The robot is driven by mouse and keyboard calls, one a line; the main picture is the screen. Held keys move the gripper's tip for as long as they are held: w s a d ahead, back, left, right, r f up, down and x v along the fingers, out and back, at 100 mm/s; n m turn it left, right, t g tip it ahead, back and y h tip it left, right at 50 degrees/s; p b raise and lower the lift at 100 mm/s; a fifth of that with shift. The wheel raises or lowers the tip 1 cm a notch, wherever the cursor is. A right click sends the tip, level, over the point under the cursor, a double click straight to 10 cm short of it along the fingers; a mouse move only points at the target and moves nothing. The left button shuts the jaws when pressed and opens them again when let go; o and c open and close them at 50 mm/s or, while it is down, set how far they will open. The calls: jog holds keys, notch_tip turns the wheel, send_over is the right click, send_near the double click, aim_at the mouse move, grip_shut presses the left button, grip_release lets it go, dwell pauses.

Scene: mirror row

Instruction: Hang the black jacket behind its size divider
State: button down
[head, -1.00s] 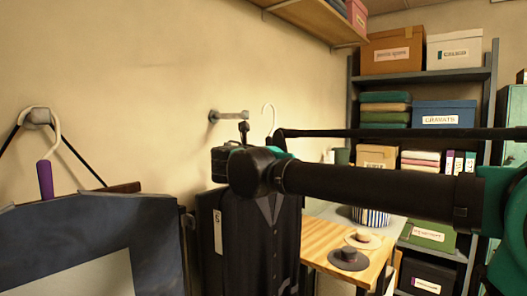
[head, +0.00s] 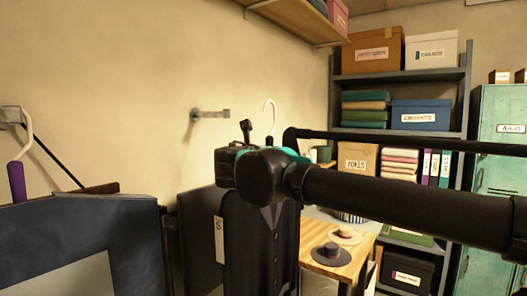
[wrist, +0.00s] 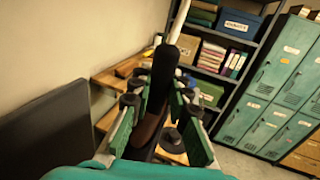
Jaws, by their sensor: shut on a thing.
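The black jacket (head: 262,240) hangs upright from a hanger with a pale hook (head: 270,108), at the centre of the head view. A white tag marked S (head: 219,238) shows at its left edge. My gripper (head: 242,160) is shut on the hanger's neck above the jacket. In the wrist view the green fingers of my gripper (wrist: 162,108) close around the dark hanger neck (wrist: 165,72). The jacket is mostly hidden there. A bare metal peg (head: 210,113) sticks out of the wall behind, left of the hook. I cannot make out a size divider.
A dark panel (head: 200,225) stands behind the jacket. A wooden table (head: 350,268) with hats, a loaded shelf (head: 400,76) and teal lockers (head: 495,170) are to the right.

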jog(key=s+d, duration=0.5)
jog(key=d, duration=0.2)
jog(key=shift+s, duration=0.15)
dwell(0.6)
jog(key=shift+a, duration=0.1)
